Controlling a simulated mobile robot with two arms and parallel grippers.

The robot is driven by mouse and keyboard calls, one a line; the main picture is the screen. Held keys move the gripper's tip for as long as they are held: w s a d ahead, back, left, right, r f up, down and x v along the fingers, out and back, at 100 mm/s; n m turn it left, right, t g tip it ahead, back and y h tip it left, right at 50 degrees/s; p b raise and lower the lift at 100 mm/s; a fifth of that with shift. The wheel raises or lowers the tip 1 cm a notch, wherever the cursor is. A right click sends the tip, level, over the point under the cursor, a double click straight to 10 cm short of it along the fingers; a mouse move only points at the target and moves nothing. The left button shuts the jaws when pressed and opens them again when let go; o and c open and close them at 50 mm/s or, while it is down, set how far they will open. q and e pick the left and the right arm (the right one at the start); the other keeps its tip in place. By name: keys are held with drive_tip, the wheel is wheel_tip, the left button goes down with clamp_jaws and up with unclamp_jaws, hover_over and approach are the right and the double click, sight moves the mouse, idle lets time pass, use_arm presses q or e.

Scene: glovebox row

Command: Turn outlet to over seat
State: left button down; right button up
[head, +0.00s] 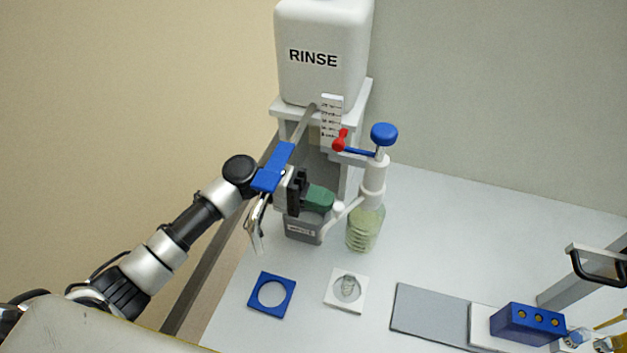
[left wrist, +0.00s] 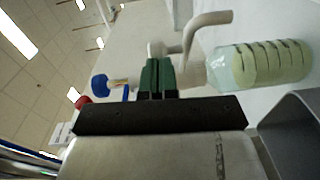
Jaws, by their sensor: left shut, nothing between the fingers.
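The dispenser's white outlet (head: 345,211) is a bent tube slanting down and left from the white column above a ribbed greenish bottle (head: 362,232); its end lies over the grey labelled box. The outlet also shows in the left wrist view (left wrist: 205,24). A white square seat (head: 335,302) with a clear round piece in it lies on the bench in front of the bottle. My left gripper (head: 332,201), with green fingers, is shut and empty just left of the column, close to the outlet. In the left wrist view its fingertips (left wrist: 158,62) are together; I cannot tell whether they touch the outlet.
A grey labelled box (head: 303,229) stands under my left gripper. A blue square frame (head: 258,303) lies left of the seat. The white RINSE tank (head: 322,35) stands behind, and the blue knob (head: 384,134) tops the dispenser. A grey plate (head: 425,312) and blue block (head: 525,324) lie right.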

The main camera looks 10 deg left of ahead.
use_arm(q)
drive_tip(key=shift+a, duration=0.1)
drive_tip(key=a+b, duration=0.4)
drive_tip(key=a, duration=0.6)
drive_tip(key=w+m+g+b, duration=0.2)
drive_tip(key=w+g+b, duration=0.2)
drive_tip(key=w+b, duration=0.4)
drive_tip(key=s+d+p, duration=0.3)
drive_tip(key=s+d, duration=0.4)
drive_tip(key=d, duration=0.3)
drive_tip(key=shift+d+y+p, duration=0.3)
drive_tip(key=shift+w+f, duration=0.1)
drive_tip(key=shift+s+d, duration=0.1)
drive_tip(key=shift+s, duration=0.1)
